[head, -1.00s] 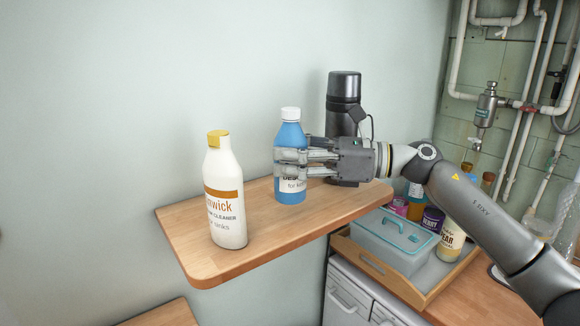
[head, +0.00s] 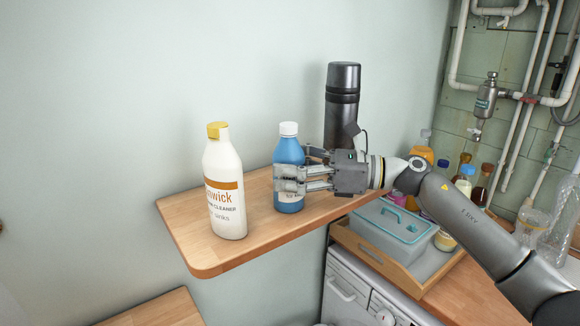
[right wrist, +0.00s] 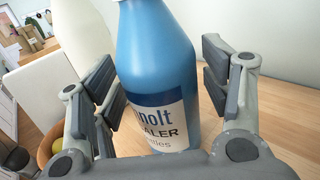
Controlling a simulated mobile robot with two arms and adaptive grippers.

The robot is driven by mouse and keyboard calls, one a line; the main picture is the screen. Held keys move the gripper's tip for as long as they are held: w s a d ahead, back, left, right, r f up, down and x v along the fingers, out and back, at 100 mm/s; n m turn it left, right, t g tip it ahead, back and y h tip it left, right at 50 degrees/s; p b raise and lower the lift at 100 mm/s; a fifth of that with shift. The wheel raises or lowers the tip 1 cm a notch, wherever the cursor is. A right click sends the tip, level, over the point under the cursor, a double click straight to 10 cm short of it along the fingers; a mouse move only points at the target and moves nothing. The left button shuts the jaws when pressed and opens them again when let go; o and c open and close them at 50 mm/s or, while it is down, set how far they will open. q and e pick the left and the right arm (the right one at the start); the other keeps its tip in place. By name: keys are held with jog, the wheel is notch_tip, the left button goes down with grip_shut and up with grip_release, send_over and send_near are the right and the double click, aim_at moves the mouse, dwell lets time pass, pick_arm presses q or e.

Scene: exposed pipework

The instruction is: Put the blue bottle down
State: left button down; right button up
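The blue bottle (head: 289,153) with a white cap stands upright on the wooden wall shelf (head: 210,262), right of a white cleaner bottle. My right gripper (head: 291,179) reaches in from the right with its fingers around the bottle's lower half. In the right wrist view the blue bottle (right wrist: 158,70) stands between the finger pads, and a gap shows on both sides, so the gripper is open. The fingers hide part of its label in the head view. My left gripper is not in view.
The white bottle (head: 225,190) with a yellow cap stands left on the shelf. A dark flask (head: 342,100) stands behind my right gripper. Below right, a wooden tray (head: 385,265) holds a grey-blue box (head: 392,231). The shelf's front left is bare.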

jog(key=shift+r, duration=0.2)
jog(key=shift+d, duration=0.2)
jog(key=s+d+b, duration=0.2)
jog(key=d+b, duration=0.2)
jog(key=d, duration=0.7)
jog(key=shift+d, duration=0.3)
jog(key=shift+a, duration=0.1)
